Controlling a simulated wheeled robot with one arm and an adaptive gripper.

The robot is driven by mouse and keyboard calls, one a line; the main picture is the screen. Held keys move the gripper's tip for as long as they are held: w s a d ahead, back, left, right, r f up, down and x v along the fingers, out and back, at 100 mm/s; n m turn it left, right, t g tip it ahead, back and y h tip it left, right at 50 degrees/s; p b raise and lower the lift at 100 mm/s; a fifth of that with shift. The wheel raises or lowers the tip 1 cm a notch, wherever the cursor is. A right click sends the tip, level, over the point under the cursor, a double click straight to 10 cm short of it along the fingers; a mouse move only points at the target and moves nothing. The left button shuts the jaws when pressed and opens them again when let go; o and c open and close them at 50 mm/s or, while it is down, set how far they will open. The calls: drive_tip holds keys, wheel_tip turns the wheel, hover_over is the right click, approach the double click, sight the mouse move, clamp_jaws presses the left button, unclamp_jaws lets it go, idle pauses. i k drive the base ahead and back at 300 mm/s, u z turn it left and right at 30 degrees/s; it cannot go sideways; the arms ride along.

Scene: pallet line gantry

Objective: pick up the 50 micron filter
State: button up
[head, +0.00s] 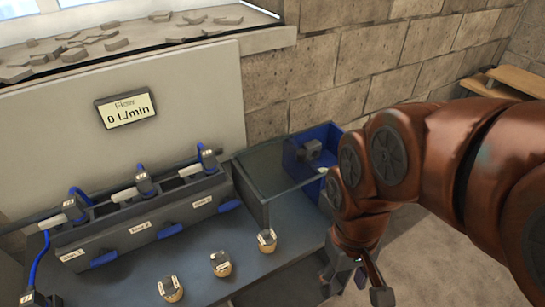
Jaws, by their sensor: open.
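Three small round tan pieces with dark tops and pale labels stand in a slanting row on the grey-blue bench (200,291). They are a left one (171,290), a middle one (221,264) and a right one (267,241). They look like filters, but their labels are too small to read, so I cannot tell which is the 50 micron filter. My gripper (357,288) points down at the lower right, beyond the bench's right side. It is open, apart from all three pieces, and I see nothing between its fingers.
A grey zone manifold (145,228) with blue handles and hoses stands behind the pieces. A glass-topped box (275,170) and a blue bin (320,148) stand right of it. A flow display (126,109) reads 0 L/min. Wooden boards (515,82) lie at the far right.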

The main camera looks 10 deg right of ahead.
sight(220, 261)
drive_tip(key=z, duration=1.35)
drive_tip(key=k, duration=1.15)
drive_tip(key=u, duration=2.1)
